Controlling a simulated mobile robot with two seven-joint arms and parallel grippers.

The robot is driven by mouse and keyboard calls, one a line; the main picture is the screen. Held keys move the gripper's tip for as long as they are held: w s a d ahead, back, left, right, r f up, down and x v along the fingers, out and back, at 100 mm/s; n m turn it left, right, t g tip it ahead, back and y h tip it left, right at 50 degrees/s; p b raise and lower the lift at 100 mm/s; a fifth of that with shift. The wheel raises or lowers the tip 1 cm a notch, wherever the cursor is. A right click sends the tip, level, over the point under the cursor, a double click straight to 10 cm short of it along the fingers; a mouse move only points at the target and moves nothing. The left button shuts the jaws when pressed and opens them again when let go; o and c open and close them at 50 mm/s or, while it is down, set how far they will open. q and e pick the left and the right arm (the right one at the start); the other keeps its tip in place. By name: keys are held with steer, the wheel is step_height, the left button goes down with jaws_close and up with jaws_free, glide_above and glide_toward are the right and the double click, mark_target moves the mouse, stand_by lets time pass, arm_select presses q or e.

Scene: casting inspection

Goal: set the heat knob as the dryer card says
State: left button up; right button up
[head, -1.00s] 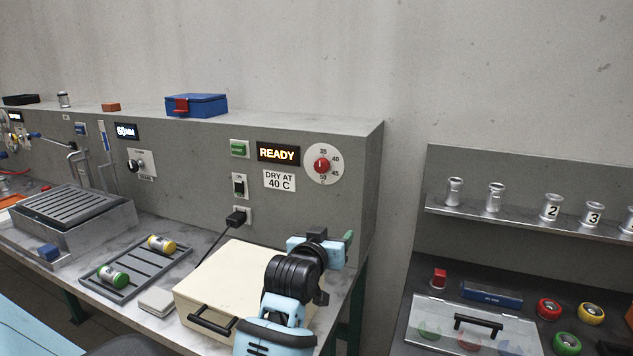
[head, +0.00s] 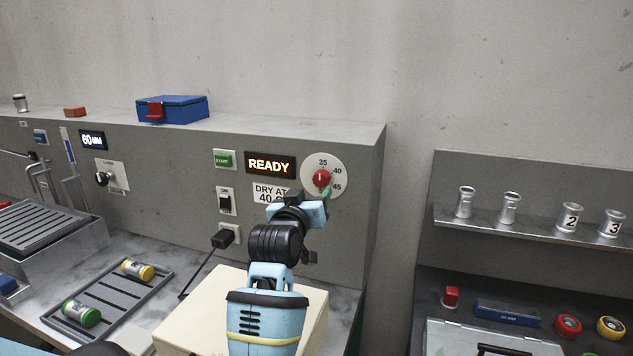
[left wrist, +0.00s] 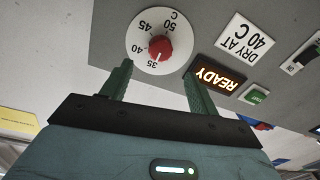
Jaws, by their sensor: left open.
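The red heat knob (head: 321,178) sits on a round white dial (head: 336,165) on the grey panel. It also shows in the left wrist view (left wrist: 160,48), where the picture is upside down. Its white mark points at about 35. The dryer card (head: 265,192) reads "DRY AT 40 C"; my gripper partly covers it in the head view, but it is whole in the wrist view (left wrist: 246,39). My left gripper (head: 310,197) is open and empty, just below and in front of the dial. Its green fingers (left wrist: 157,82) are spread, apart from the knob.
A lit READY display (head: 270,165), a green start button (head: 224,159) and a switch (head: 226,201) are left of the dial. A cream box (head: 215,300) stands on the bench below my arm. A blue box (head: 172,109) sits on the ledge.

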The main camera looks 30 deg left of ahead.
mark_target(320, 181)
arm_select(q)
steer(key=shift+x, duration=3.9)
steer(key=c, duration=1)
